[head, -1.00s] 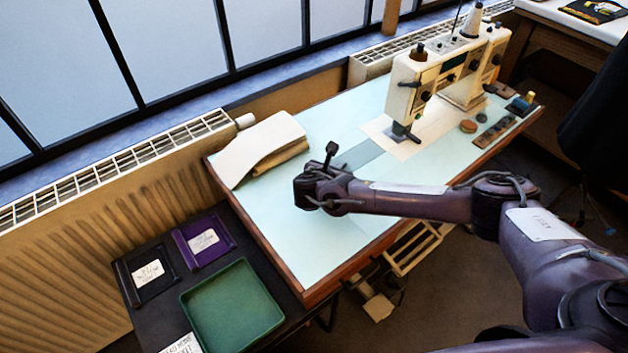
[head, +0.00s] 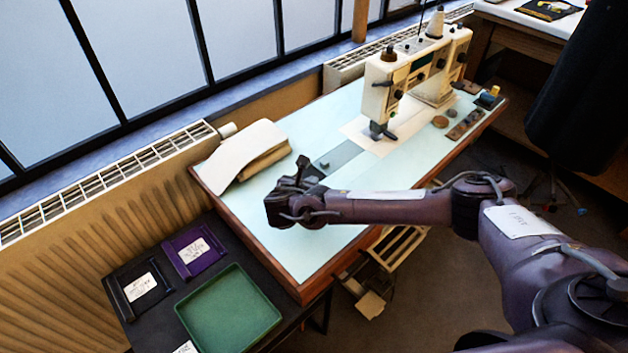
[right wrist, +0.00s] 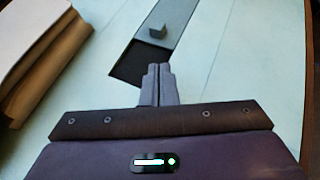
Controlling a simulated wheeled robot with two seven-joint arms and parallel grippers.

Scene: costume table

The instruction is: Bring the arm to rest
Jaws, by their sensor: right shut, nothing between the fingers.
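My right arm reaches in from the right in the head view. Its gripper (head: 302,163) is over the light blue sewing table (head: 325,245), left of the sewing machine (head: 385,95). In the right wrist view the two fingers of this gripper (right wrist: 158,68) are pressed together with nothing between them. The block also shows in the head view (head: 325,164). My left gripper is not in view.
Folded cloth (head: 245,155) lies on the table's left end. A low black table holds a green tray (head: 275,318), a purple holder (head: 190,250) and a black holder (head: 140,287). A radiator (head: 60,260) runs along the wall. A dark garment (head: 575,125) hangs at the right.

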